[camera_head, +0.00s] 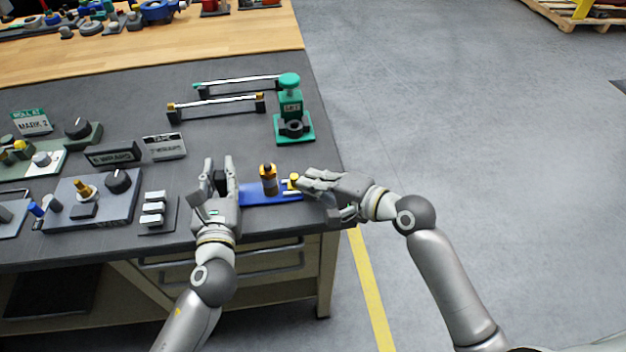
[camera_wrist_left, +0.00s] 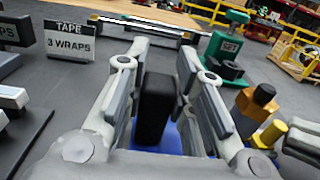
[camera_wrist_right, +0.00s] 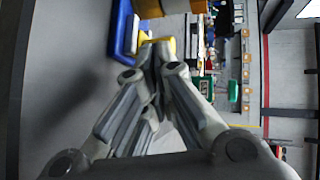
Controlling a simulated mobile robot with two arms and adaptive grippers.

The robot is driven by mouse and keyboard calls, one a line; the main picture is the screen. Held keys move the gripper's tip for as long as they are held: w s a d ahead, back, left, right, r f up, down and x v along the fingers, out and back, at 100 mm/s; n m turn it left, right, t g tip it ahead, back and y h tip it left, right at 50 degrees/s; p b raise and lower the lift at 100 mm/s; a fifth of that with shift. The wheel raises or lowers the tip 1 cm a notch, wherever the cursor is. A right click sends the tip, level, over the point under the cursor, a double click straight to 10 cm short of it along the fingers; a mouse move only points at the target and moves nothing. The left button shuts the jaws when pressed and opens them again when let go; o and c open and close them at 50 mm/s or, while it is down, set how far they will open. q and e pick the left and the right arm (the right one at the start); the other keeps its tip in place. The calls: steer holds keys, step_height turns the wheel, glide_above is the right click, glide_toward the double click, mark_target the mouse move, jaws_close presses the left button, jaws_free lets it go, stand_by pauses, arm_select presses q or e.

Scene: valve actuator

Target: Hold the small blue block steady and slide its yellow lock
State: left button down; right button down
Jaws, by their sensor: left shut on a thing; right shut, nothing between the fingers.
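The small blue block (camera_head: 262,194) lies on the grey bench near its front right corner; its blue body also shows in the right wrist view (camera_wrist_right: 121,28). A black upright part (camera_wrist_left: 155,105) stands at its left end, and my left gripper (camera_head: 219,170) is shut on this part. An orange-and-black post (camera_head: 268,178) stands mid-block. The yellow lock (camera_head: 293,181) is at the block's right end. My right gripper (camera_head: 304,180) is shut and empty, its tips right at the yellow lock. In the right wrist view, the tips are close to a yellow piece (camera_wrist_right: 157,42); contact is unclear.
A green SET press (camera_head: 291,115) stands behind the block. Two rods on holders (camera_head: 216,103) lie further back. A TAPE sign (camera_head: 165,147), a knob panel (camera_head: 95,200) and grey clips (camera_head: 153,208) are to the left. The bench's right edge is close by, with open floor beyond.

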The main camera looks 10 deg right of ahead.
arm_select(q)
steer(key=shift+f, duration=0.25)
steer(key=shift+s, duration=0.1)
arm_select(e)
steer(key=shift+a, duration=1.1)
steer(key=shift+s+d, duration=0.1)
steer(key=shift+s+d, duration=0.2)
steer(key=f+v, duration=0.1)
steer(key=v, duration=1.2)
steer(key=shift+s+d+r, duration=0.1)
steer(key=shift+s+d, duration=0.05)
arm_select(q)
steer(key=c, duration=1.1)
jaws_free()
steer(key=shift+r, duration=0.15)
steer(key=shift+c, duration=0.2)
